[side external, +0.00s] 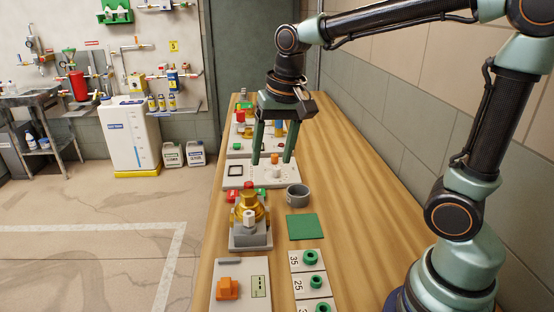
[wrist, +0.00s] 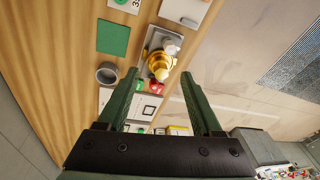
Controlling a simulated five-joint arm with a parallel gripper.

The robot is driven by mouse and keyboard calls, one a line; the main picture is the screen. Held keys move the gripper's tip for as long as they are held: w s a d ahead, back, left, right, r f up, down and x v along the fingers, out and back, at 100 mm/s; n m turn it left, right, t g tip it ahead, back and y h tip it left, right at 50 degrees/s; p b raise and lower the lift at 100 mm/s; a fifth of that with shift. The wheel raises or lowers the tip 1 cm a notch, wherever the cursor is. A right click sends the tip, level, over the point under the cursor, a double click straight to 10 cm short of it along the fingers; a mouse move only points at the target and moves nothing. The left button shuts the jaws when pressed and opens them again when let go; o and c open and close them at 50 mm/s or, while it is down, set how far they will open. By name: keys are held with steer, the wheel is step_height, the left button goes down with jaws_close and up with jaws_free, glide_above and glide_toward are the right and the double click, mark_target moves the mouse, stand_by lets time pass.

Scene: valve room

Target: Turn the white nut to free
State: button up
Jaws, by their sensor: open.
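The white nut (side external: 249,217) sits on the near side of a brass valve (side external: 247,204), which stands on a grey base (side external: 250,238) on the wooden bench. In the wrist view the white nut (wrist: 171,49) shows at the upper end of the brass body (wrist: 160,66). My gripper (side external: 272,161) points down with its two green fingers spread and nothing between them. It hangs above the bench behind the valve, apart from the nut. A red piece and a green piece lie beside the valve; any markings on them are too small to read.
A grey cup (side external: 297,197) and a green square (side external: 302,227) lie right of the valve. A panel with an orange part (side external: 228,288) and number plates with green rings (side external: 310,257) are nearer. A white panel (side external: 234,183) with small parts lies behind. The wall runs along the right.

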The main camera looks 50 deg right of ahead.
steer(key=s+d+n+t, duration=0.2)
steer(key=s+n+t, duration=0.1)
steer(key=s+n, duration=0.3)
steer(key=shift+s+r, duration=0.35)
steer(key=shift+s, duration=0.05)
stand_by(0.3)
stand_by(0.4)
steer(key=shift+s+f, duration=0.3)
steer(key=shift+s, duration=0.15)
